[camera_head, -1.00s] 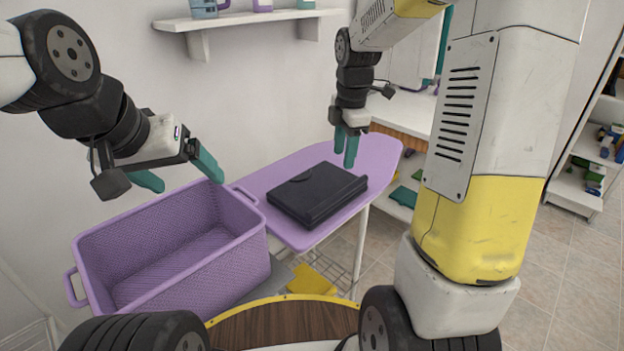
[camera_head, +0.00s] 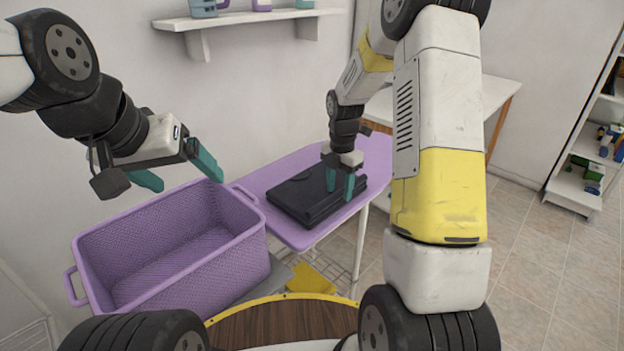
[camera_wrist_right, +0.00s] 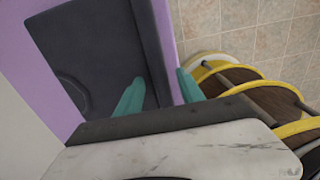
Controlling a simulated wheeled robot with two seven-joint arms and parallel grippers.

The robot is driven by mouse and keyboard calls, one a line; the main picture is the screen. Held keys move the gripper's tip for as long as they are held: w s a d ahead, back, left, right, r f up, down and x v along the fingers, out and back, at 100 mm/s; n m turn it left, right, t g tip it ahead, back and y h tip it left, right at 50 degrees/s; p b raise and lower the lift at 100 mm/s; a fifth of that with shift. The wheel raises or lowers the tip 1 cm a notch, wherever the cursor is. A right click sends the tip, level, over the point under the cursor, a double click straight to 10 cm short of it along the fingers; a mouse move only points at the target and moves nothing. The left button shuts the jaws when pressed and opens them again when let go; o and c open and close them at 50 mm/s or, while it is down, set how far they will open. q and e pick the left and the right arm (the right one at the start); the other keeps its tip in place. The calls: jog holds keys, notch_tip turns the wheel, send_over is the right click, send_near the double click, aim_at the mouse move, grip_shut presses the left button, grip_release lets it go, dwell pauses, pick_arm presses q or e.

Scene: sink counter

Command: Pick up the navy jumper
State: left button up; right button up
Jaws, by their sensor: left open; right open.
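The navy jumper (camera_head: 298,198) looks like a dark folded bundle lying flat on the purple ironing board (camera_head: 286,231). It fills much of the right wrist view (camera_wrist_right: 85,55). My right gripper (camera_head: 340,186) is open, its teal fingers pointing down at the jumper's right part. In the right wrist view its fingers (camera_wrist_right: 160,95) stand on either side of the jumper's edge; I cannot tell whether they touch it. My left gripper (camera_head: 178,176) is open and empty above the purple basket (camera_head: 205,262).
The empty-looking purple basket stands left of the ironing board. A wall shelf (camera_head: 250,18) with bottles hangs behind. A white-topped counter (camera_head: 490,95) is behind my right arm, and a shelf unit (camera_head: 575,185) stands at the far right. A yellow cloth-like item (camera_head: 313,279) lies below the board.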

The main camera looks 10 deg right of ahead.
grip_shut()
dwell(1.4)
